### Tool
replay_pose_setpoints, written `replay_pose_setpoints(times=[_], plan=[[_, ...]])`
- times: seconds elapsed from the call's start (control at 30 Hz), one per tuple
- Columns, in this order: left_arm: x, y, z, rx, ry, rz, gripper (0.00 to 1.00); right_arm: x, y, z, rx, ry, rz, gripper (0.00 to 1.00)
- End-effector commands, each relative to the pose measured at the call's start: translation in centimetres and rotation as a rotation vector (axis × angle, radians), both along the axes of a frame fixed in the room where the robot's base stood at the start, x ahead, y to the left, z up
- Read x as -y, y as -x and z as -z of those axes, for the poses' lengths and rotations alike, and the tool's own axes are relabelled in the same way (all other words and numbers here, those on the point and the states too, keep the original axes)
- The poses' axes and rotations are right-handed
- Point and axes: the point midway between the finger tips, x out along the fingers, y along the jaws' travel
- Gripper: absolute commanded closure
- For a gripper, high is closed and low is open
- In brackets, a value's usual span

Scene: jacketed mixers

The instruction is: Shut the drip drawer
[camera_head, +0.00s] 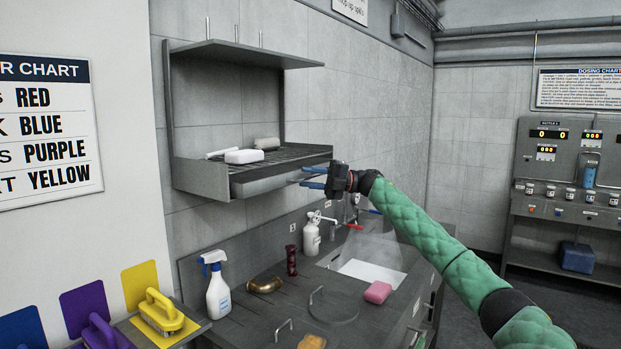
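The drip drawer (262,181) is a grey metal tray under the slatted shelf of the wall rack (196,178). Its side shows below the slats, and I cannot tell clearly how far it stands out. My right gripper (304,176) is at the drawer's right end, with its two blue fingers pointing left at it. The fingers are apart with a gap between them, and nothing shows held. I cannot tell whether the fingertips touch the drawer. My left gripper is not in view.
Below stands a counter with a spray bottle (218,289), a white soap bottle (311,238), a red-handled tap (353,226) and a pink sponge (377,292). A yellow brush (161,315) sits at lower left.

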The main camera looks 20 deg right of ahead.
Motion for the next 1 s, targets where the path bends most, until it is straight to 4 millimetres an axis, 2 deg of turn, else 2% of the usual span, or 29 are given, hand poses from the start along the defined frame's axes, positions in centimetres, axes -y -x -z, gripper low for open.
replay_pose_setpoints(times=[0.13, 0.27, 0.3, 0.57, 0.9, 1.0], plan=[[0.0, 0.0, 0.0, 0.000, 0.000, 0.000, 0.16, 0.0, 0.0, 0.0, 0.000, 0.000, 0.000, 0.71], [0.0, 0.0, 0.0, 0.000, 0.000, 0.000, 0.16, 0.0, 0.0, 0.0, 0.000, 0.000, 0.000, 0.97], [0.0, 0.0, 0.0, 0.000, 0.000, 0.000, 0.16, 0.0, 0.0, 0.0, 0.000, 0.000, 0.000, 1.00], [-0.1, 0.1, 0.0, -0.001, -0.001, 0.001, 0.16, -0.1, -0.1, 0.1, -0.001, 0.000, 0.000, 1.00], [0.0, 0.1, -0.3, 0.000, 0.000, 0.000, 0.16, -2.1, -2.7, 0.1, -0.001, 0.000, -0.001, 1.00], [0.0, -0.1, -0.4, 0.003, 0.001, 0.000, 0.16, -2.3, -3.0, 0.1, -0.001, 0.001, -0.001, 1.00]])
